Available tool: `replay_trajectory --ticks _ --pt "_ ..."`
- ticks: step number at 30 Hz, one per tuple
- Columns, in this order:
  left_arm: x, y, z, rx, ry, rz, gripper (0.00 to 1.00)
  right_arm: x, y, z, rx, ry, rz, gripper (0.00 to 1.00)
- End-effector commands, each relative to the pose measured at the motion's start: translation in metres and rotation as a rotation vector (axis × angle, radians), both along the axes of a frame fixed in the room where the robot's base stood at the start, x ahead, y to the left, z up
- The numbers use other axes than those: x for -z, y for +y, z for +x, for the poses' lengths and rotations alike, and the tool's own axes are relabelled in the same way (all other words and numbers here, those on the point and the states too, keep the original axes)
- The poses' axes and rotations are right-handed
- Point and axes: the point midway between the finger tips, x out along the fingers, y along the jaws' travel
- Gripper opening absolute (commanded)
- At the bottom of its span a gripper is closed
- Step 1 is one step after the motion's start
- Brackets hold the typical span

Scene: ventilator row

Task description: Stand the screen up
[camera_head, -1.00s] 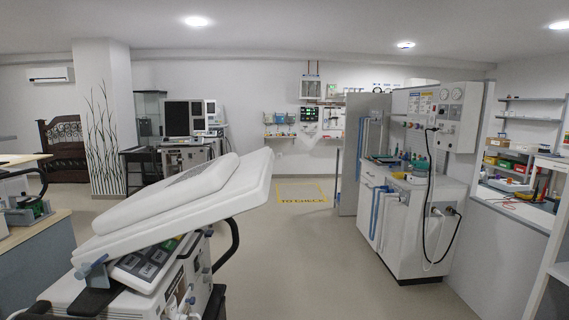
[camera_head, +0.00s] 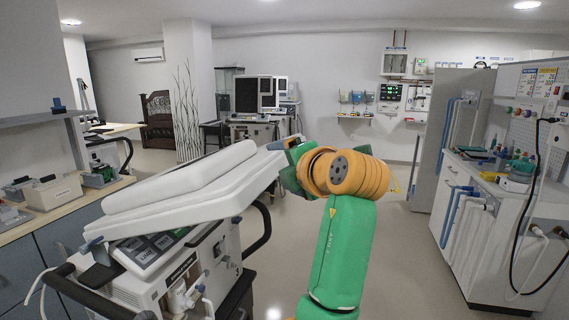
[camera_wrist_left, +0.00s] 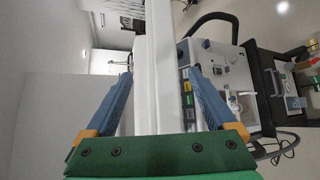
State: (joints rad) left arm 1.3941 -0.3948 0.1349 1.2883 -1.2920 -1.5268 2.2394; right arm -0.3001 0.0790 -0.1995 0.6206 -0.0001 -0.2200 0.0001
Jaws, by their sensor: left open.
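The screen (camera_head: 180,190) is a thick white panel that leans far back over the ventilator (camera_head: 190,275), its right end higher than its left. Its face is turned away from the head camera. My left gripper (camera_head: 284,145) is at the raised right end of the screen, partly hidden by my green and orange arm. In the left wrist view, the open fingers of my left gripper (camera_wrist_left: 160,75) stand on either side of the screen's white edge (camera_wrist_left: 165,60). Gaps show beside the panel, and I cannot tell whether either finger touches it. My right gripper is not in view.
A workbench (camera_head: 60,205) with small devices stands at left, close to the ventilator. A white equipment cabinet (camera_head: 470,245) with hoses stands at right. A dark monitor cart (camera_head: 255,110) is at the back. Floor is open between the ventilator and the cabinet.

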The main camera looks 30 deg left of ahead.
Motion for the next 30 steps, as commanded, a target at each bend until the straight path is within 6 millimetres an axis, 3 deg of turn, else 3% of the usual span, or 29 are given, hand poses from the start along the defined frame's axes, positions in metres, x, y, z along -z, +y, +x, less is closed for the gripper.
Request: replay_trajectory --ticks 3,9,17,27,30 --pt "0.003 0.02 0.015 -0.001 0.008 0.004 0.9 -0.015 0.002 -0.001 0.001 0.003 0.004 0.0" --pt "0.013 0.043 0.032 0.001 0.007 0.005 0.9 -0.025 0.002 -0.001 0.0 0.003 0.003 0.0" --pt "0.017 0.045 0.035 0.004 0.007 0.005 0.9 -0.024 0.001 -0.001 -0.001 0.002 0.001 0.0" --pt "0.017 0.045 0.035 0.005 0.007 0.006 0.01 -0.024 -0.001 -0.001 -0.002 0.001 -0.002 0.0" --pt "0.017 0.045 0.035 0.005 0.007 0.006 0.0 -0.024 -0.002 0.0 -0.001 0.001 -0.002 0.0"
